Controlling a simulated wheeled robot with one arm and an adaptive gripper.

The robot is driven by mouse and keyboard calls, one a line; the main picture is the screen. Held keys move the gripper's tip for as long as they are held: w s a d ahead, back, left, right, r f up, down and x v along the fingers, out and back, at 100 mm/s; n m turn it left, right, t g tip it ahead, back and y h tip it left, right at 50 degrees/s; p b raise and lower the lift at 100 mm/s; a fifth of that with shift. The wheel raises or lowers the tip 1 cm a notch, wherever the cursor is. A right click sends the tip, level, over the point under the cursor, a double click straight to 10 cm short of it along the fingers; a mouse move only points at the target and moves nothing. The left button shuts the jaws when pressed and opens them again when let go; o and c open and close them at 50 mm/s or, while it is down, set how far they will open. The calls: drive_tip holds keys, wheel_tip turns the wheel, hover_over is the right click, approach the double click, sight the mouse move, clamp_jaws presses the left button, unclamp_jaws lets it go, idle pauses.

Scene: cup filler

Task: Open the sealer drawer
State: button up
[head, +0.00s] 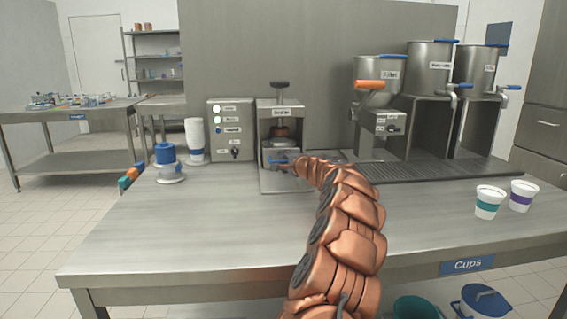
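The sealer (281,113) is a grey metal unit with a black knob on top, standing towards the back of the steel table. Its lower front, where the drawer (268,158) sits, shows only in part. A small blue piece, apparently the drawer handle (277,162), shows at the front. My copper-coloured arm reaches up from the bottom of the view, and its far end, with my gripper (291,163), is right at the sealer's front. The gripper is small and partly hidden by the arm, so I cannot tell its finger opening or whether it touches the handle.
A control box (231,130) with lit buttons stands left of the sealer. A stack of white cups (194,137) and a blue-topped item (165,154) are further left. Dispensers and a drip grate (440,171) are at right, with two cups (488,203) nearer the front. The front left tabletop is clear.

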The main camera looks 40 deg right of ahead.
clamp_jaws()
idle(0.4)
idle(0.4)
